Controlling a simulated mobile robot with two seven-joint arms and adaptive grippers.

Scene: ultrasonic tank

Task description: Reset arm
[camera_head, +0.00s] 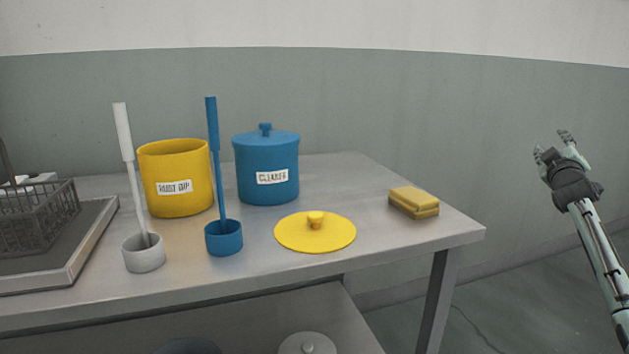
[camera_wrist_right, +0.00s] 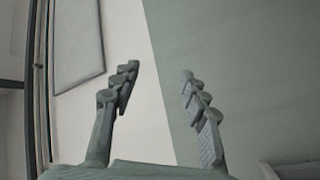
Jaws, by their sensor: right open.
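My right gripper (camera_head: 556,146) is raised off the right end of the table, well clear of everything on it. It is open and empty. In the right wrist view its two fingers (camera_wrist_right: 158,85) stand apart with only wall behind them. My left gripper does not show in either view. The grey table (camera_head: 350,170) holds a yellow pot (camera_head: 160,205) labelled "RUST DIP", uncovered, and a lidded blue pot (camera_head: 262,192) labelled "CLEANER". A yellow lid (camera_head: 290,235) lies flat on the table in front of them.
A yellow sponge (camera_head: 414,203) lies near the table's right end. A wire basket (camera_head: 35,218) is at the far left. Free floor lies right of the table.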

